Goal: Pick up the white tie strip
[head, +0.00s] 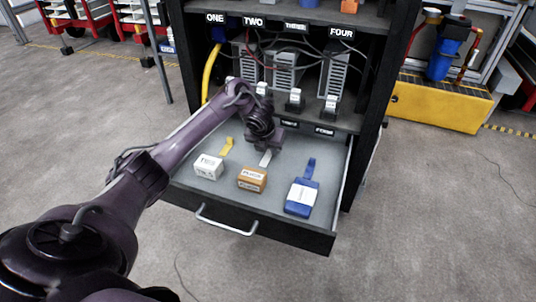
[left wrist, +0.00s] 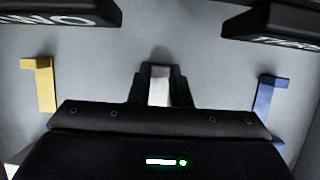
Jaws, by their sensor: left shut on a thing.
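The white tie strip (head: 265,158) is in the open drawer, below my left gripper (head: 264,148) in the head view. In the left wrist view the white strip (left wrist: 159,86) sits between the two dark fingers of the left gripper (left wrist: 161,88), which are shut on it. Its lower part is hidden behind the gripper body. Whether it touches the drawer floor I cannot tell. My right gripper is not in view.
The drawer (head: 222,205) also holds a white box (head: 208,167), an orange box (head: 252,179), a blue box (head: 301,197), a yellow strip (head: 227,147) and a blue strip (head: 311,168). The cabinet shelf with cables hangs over the drawer's back.

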